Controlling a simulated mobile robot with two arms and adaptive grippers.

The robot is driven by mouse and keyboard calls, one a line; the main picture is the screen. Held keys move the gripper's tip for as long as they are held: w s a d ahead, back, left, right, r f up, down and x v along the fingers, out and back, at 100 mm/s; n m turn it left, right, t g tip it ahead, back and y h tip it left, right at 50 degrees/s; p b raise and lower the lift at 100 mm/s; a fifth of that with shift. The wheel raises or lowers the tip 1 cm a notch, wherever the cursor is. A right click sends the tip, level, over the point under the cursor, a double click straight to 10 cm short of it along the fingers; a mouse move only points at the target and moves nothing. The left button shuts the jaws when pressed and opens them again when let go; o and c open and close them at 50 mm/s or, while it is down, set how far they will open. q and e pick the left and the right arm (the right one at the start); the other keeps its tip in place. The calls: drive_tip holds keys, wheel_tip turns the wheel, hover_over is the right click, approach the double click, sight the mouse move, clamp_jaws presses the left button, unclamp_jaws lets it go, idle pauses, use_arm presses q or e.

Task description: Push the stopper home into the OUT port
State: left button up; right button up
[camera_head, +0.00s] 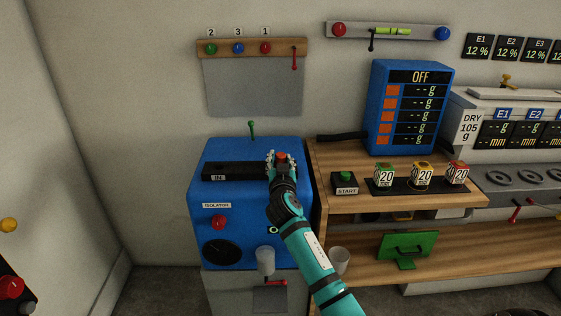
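My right gripper (281,161) is over the right end of the black strip on top of the blue isolator box (235,243). A small orange-red piece, probably the stopper (282,156), shows between its fingertips. The fingers lie on both sides of it, but I cannot tell whether they grip it. The OUT port is hidden under the gripper, so how deep the stopper sits does not show. The black strip (235,171) carries the IN label at its left end. My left gripper is not in view.
A green-tipped lever (252,129) stands behind the strip. Right of the box is a wooden shelf (345,155) with a START button (345,179) and several coloured 20 weights. A red knob (219,223) and a grey cup (265,261) are at the box's front.

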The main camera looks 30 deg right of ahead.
drive_tip(key=o, duration=0.5)
drive_tip(key=shift+c, duration=0.2)
drive_tip(key=shift+s+a, duration=0.1)
drive_tip(key=v, duration=0.7)
drive_tip(key=shift+s+a, duration=0.15)
drive_tip(key=shift+s, duration=0.15)
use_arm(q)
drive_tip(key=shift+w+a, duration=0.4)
